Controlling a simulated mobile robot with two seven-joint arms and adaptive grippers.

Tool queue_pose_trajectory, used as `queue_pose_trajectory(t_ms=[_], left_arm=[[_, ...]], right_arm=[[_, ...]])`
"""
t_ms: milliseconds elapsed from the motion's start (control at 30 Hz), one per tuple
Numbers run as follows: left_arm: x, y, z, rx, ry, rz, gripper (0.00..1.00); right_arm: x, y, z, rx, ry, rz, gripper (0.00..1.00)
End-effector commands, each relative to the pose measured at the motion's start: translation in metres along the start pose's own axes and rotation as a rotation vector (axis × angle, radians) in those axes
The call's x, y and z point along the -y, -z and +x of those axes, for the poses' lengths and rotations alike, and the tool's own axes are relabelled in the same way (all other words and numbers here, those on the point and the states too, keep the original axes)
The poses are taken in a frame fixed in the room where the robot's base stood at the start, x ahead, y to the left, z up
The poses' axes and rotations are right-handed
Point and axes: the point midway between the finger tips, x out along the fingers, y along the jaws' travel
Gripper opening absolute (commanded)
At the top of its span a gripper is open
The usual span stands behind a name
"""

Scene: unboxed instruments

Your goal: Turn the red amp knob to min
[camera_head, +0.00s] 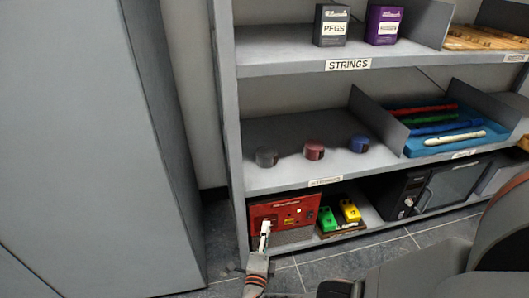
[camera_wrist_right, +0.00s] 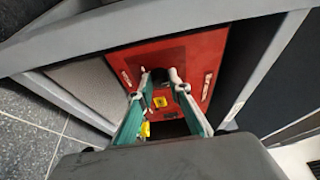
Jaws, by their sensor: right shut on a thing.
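The red amp (camera_head: 285,208) stands on the bottom shelf at its left end. Its red control panel (camera_wrist_right: 205,48) fills the middle of the right wrist view. My right gripper (camera_head: 265,227) is at the left part of the panel. In the right wrist view its fingertips (camera_wrist_right: 160,78) are close together on either side of a small dark knob (camera_wrist_right: 160,74) on the panel. The fingers are shut on it. They hide much of the knob, and its pointer cannot be read. My left gripper is not in view.
Green (camera_head: 327,219) and yellow pedals (camera_head: 350,211) stand right of the amp. A black amp (camera_head: 395,195) is farther right. The shelf edge (camera_head: 290,186) runs above the red amp. A grey cabinet (camera_head: 100,150) stands left, and a chair (camera_head: 500,225) is at lower right.

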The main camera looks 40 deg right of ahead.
Motion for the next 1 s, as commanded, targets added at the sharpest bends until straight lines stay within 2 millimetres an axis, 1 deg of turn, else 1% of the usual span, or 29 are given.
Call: queue_pose_trajectory(t_ms=[467,500,533,1000], left_arm=[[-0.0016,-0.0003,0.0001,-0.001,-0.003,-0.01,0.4],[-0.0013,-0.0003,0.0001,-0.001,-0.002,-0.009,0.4],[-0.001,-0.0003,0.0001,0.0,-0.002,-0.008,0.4],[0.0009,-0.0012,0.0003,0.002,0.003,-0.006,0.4]], right_arm=[[0.0016,-0.0009,0.0011,0.001,0.007,-0.011,0.0],[0.0016,-0.0009,0.0011,0.001,0.007,-0.01,0.29],[0.0015,-0.0009,0.0011,0.001,0.007,-0.01,0.35],[0.0015,-0.0004,0.0003,0.0,0.005,-0.008,0.35]])
